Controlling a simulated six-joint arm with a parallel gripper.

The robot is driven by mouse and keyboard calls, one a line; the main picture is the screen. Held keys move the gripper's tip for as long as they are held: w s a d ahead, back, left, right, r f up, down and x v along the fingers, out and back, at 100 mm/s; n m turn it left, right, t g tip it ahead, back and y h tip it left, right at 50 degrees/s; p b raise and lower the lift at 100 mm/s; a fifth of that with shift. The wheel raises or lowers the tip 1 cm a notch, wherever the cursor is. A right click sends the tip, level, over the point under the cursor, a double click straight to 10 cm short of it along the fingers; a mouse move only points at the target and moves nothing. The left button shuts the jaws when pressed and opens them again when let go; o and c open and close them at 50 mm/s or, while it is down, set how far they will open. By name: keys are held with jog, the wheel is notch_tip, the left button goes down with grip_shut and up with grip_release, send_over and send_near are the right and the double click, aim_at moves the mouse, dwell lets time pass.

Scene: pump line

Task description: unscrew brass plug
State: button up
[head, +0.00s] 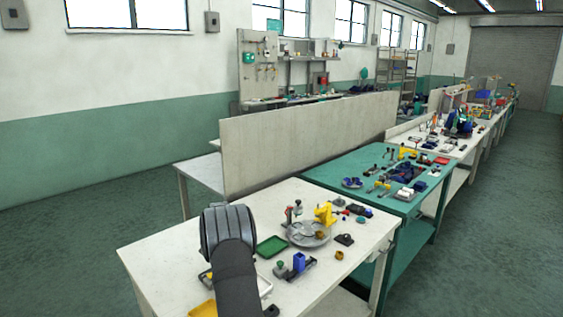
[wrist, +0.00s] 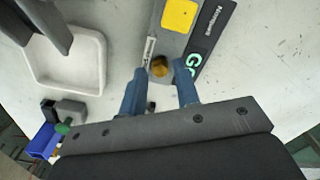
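In the wrist view a small round brass plug (wrist: 159,66) sits at the near end of a flat grey body (wrist: 173,45) with a yellow patch on top. My gripper (wrist: 159,76) has two blue fingers, spread apart with a gap on both sides of the plug. The plug shows between the fingertips, and neither finger visibly touches it. I cannot tell how far the tips stand above it. In the head view my dark arm reaches over the near left of the white table (head: 170,252), and my fingers and this plug are hidden there.
A white tray (wrist: 98,80) lies left of my fingers in the wrist view, with a blue block (wrist: 43,140) lower left. In the head view a green tray (head: 271,246), a round metal plate (head: 309,240) and a blue-topped fixture (head: 298,262) stand right of my arm.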

grip_shut()
jog(key=n, duration=0.7)
dwell(0.5)
jog(key=shift+n, duration=0.6)
jog(key=n, duration=0.5)
jog(key=shift+n, duration=0.4)
